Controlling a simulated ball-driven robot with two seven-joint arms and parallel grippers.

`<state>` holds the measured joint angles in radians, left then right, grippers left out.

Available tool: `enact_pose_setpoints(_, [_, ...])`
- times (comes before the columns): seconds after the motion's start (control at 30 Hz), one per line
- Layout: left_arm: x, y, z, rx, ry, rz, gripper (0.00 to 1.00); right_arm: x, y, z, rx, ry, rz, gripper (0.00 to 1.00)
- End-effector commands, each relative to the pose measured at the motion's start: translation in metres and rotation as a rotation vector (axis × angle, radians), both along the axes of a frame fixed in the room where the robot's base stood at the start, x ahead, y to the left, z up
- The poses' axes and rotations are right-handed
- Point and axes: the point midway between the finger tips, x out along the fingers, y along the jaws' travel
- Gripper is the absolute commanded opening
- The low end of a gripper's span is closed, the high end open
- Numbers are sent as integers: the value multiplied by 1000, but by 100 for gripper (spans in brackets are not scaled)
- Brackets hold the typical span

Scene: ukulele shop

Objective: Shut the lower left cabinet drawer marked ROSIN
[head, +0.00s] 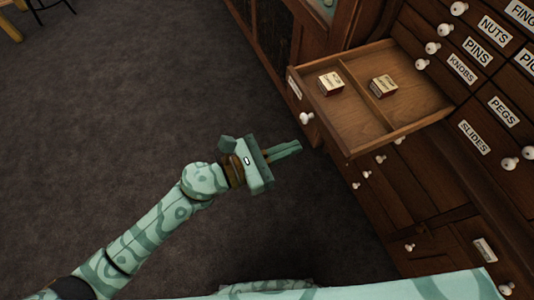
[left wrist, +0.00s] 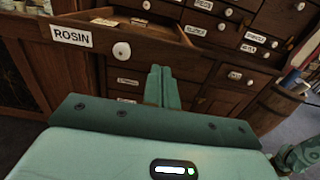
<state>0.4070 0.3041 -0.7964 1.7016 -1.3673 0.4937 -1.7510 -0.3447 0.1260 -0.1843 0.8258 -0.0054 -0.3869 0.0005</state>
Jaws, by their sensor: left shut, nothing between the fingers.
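The ROSIN drawer (head: 412,106) stands pulled out from the dark wooden cabinet, with a divider and two small boxes inside. Its front carries a white knob (head: 306,118) and a label, which reads ROSIN (left wrist: 72,36) in the left wrist view. My left gripper (head: 292,149) is shut and empty, just outside the drawer front and near the knob in the head view. In the left wrist view the closed fingers (left wrist: 160,74) point toward the cabinet, to the right of the drawer's knob (left wrist: 121,50). Contact with the drawer does not show. My right gripper is not in view.
Other cabinet drawers, with labels such as SLIDES (head: 473,137) and PEGS (head: 503,111), look shut. Smaller knobbed drawers sit below the open one. The dark carpet (head: 120,100) to the left is clear, apart from furniture legs at the top left.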

Motion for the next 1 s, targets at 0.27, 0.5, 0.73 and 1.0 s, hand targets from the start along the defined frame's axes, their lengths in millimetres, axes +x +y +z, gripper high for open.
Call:
enact_pose_setpoints(0.27, [17,-45,-1,-1,2,1,0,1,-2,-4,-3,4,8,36])
enact_pose_setpoints(0.5, [21,-57,-1,1,3,1,0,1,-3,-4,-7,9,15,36])
enact_pose_setpoints(0.73, [21,-57,-1,1,3,1,0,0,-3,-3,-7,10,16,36])
enact_pose_setpoints(1.0, [23,-55,-1,1,3,1,0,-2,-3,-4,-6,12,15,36])
